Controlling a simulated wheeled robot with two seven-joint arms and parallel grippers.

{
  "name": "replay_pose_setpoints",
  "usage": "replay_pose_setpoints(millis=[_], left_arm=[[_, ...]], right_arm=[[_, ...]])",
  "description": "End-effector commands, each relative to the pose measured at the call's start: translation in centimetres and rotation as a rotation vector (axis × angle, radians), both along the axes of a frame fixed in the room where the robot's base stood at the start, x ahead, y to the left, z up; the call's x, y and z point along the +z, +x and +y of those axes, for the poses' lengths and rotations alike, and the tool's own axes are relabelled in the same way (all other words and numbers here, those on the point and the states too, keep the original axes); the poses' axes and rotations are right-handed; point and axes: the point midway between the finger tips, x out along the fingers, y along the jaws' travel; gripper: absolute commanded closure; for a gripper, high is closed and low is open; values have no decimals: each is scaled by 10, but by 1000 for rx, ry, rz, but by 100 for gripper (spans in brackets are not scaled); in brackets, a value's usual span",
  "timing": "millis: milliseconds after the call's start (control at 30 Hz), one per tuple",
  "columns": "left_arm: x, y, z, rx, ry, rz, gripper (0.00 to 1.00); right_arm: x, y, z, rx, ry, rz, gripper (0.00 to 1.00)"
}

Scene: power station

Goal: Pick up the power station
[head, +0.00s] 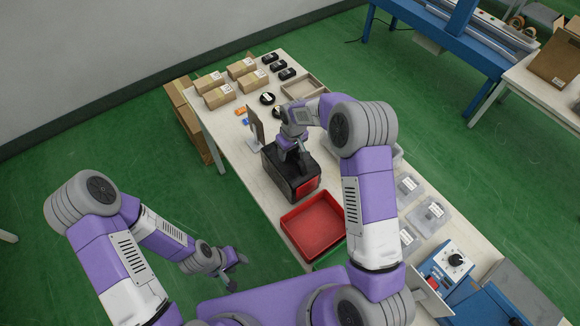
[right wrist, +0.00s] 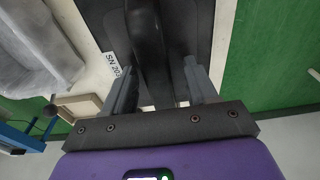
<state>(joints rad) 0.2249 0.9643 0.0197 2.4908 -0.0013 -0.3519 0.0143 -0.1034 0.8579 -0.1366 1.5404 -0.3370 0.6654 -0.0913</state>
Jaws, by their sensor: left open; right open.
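The power station (head: 283,178) is a black box with a red front panel. It stands on the long table in the head view, behind the red tray. My right gripper (head: 304,158) is over its top. In the right wrist view the black handle (right wrist: 148,45) of the power station (right wrist: 98,15) lies between the two open fingers of my right gripper (right wrist: 155,85). Whether the fingers touch the handle I cannot tell. My left gripper (head: 236,263) is open and empty, low at the left of the table, over the green floor.
The red tray (head: 290,222) sits in front of the power station. Cardboard boxes (head: 219,96), black items (head: 279,67) and an empty wooden tray (head: 301,88) lie at the table's far end. Clear plastic boxes (head: 430,213) and a blue device (head: 446,262) stand at the right.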

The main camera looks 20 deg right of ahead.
Motion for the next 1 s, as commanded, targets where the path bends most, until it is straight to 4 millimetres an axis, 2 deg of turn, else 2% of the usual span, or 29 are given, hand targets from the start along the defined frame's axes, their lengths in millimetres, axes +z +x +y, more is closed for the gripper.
replay_pose_setpoints(millis=[833, 1000], left_arm=[[-6, 0, 0, 0, 0, 0, 57], [-6, 0, 0, 0, 0, 0, 57]], right_arm=[[-7, 1, 0, 0, 0, -1, 43], [-7, 1, 0, 0, 0, -1, 67]])
